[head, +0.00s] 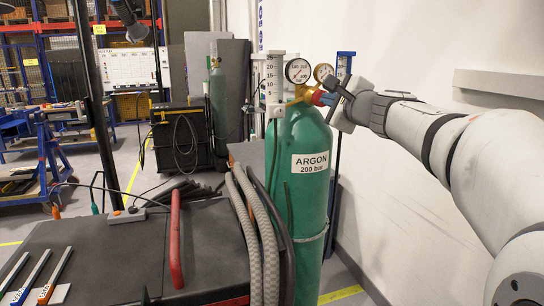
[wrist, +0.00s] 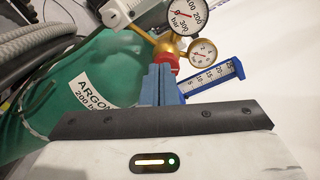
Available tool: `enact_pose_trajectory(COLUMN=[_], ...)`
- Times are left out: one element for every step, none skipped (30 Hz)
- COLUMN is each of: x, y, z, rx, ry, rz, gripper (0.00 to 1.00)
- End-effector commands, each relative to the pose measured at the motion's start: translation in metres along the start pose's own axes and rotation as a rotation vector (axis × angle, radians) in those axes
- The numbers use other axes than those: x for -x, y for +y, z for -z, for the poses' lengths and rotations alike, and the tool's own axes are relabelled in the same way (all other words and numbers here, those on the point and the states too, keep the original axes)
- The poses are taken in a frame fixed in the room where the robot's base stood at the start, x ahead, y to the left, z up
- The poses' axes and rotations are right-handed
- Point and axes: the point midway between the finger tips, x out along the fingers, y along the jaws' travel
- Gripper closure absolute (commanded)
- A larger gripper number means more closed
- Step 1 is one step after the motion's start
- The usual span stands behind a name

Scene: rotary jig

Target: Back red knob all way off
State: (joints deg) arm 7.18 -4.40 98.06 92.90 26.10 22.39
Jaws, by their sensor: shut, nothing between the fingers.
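The red knob (head: 316,97) sits on the brass regulator at the top of the green argon cylinder (head: 298,190). In the wrist view the red knob (wrist: 168,57) shows just beyond my blue fingertips, partly hidden behind them. My gripper (head: 328,99) reaches in from the right, at the knob's front. In the wrist view my gripper (wrist: 164,72) has its fingers together with nothing between them. I cannot tell whether the fingertips touch the knob.
A large gauge (head: 298,71) and a small gauge (head: 322,72) stand above the knob. A clear scaled flow tube (head: 273,80) is left of them. A blue-framed scale (wrist: 213,78) lies close to my fingers. Grey hoses (head: 262,235) hang left of the cylinder; a white wall (head: 410,45) is right.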

Motion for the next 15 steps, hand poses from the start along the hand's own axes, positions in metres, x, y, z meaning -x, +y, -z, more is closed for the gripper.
enact_pose_trajectory(x=[-0.003, -0.004, -0.006, -0.007, -0.009, -0.012, -0.015, -0.019, -0.024, -0.027, -0.031, -0.037, -0.041, -0.045, -0.050], y=[-0.009, -0.012, -0.014, -0.016, -0.017, -0.017, -0.017, -0.017, -0.017, -0.017, -0.018, -0.018, -0.018, -0.018, -0.016], z=[0.001, 0.001, 0.002, 0.002, 0.001, 0.001, 0.001, 0.001, 0.001, 0.000, 0.000, 0.000, 0.000, 0.000, 0.001], rx=[-0.029, -0.042, -0.054, -0.060, -0.063, -0.064, -0.064, -0.064, -0.064, -0.063, -0.063, -0.063, -0.063, -0.063, -0.062], ry=[0.001, 0.002, 0.002, 0.002, 0.002, 0.002, 0.001, 0.001, 0.000, 0.000, 0.000, 0.000, 0.001, 0.001, 0.000], rz=[0.021, 0.029, 0.036, 0.040, 0.042, 0.043, 0.042, 0.041, 0.040, 0.039, 0.039, 0.039, 0.039, 0.039, 0.039], gripper=[1.00, 1.00, 1.00, 1.00, 1.00, 1.00, 1.00, 1.00, 1.00, 1.00, 1.00, 1.00, 1.00, 1.00, 1.00])
